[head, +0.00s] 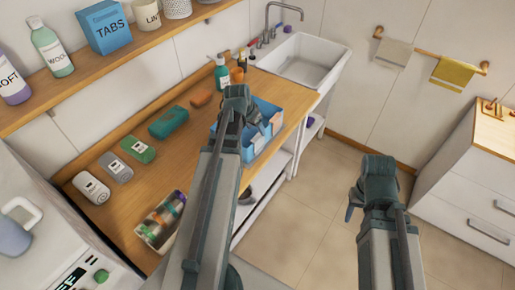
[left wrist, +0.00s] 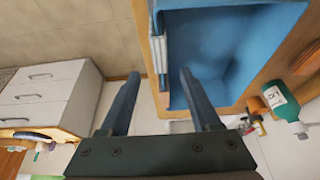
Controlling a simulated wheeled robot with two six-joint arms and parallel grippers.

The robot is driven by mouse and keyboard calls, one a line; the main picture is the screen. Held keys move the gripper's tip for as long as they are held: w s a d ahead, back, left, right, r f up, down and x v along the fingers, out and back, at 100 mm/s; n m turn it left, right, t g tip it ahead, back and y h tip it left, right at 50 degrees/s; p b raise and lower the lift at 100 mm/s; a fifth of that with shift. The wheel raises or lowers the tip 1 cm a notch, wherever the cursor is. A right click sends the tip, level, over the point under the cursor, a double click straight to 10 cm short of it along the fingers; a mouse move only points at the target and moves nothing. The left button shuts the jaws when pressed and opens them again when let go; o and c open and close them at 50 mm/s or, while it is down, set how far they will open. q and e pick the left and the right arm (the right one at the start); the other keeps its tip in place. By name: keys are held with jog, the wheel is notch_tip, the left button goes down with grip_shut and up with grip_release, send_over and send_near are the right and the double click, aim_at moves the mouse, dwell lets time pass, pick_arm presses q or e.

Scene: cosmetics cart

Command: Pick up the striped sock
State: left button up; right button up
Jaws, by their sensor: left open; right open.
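I cannot make out a striped sock for certain in either view. An open blue box (head: 270,152) with compartments stands on the wooden counter. It also shows in the left wrist view (left wrist: 222,12), with a thin pale layered edge (left wrist: 160,48) at its left side that I cannot identify. My left gripper (head: 238,95) is above the counter by the box and hides part of it. In the left wrist view my left gripper (left wrist: 158,88) is open with nothing between its fingers. My right gripper (head: 352,205) is open and empty over the floor, right of the counter.
A small bin of colourful rolled items (head: 150,232) is at the counter's near end. A sink (head: 305,60) is at the far end. White drawers (head: 470,185) stand right; the floor between is clear.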

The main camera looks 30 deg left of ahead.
aim_at(259, 135)
pick_arm(q)
jog(key=b+x, duration=0.3)
jog(key=x, duration=0.1)
jog(key=shift+w+f, duration=0.1)
jog(key=shift+f, duration=0.15)
jog(key=b+x, duration=0.2)
jog(key=s+b+x, duration=0.1)
jog(key=b+x, duration=0.2)
jog(key=shift+a+f, duration=0.1)
jog(key=shift+f, duration=0.05)
jog(key=shift+w+f, duration=0.1)
jog(key=shift+f, duration=0.1)
jog(key=shift+r, duration=0.1)
grip_shut()
